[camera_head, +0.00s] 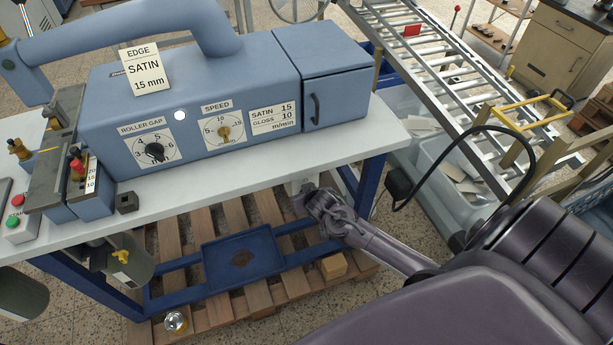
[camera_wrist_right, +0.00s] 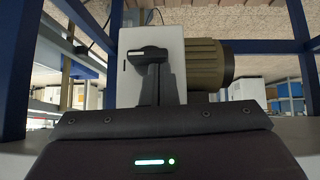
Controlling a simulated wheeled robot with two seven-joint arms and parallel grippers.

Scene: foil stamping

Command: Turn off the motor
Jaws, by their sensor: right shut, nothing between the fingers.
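In the right wrist view a pale box (camera_wrist_right: 178,48) carries a black switch handle (camera_wrist_right: 148,52), which lies crosswise in the picture. An olive-brown motor (camera_wrist_right: 205,65) joins the box on its right. My right gripper (camera_wrist_right: 158,84) is shut and empty, its fingers close in front of the handle and partly covering it; I cannot tell whether they touch. In the head view my right gripper (camera_head: 307,197) is just under the front edge of the table, beside the pale box (camera_head: 299,186), which is mostly hidden. My left gripper is not in view.
The blue machine (camera_head: 190,90) with dials stands on the white table (camera_head: 250,164). Blue legs and a low frame with a blue tray (camera_head: 243,262) are under it, above a pallet. A black cable (camera_head: 480,128) loops to the right. A green and red button box (camera_head: 15,220) sits left.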

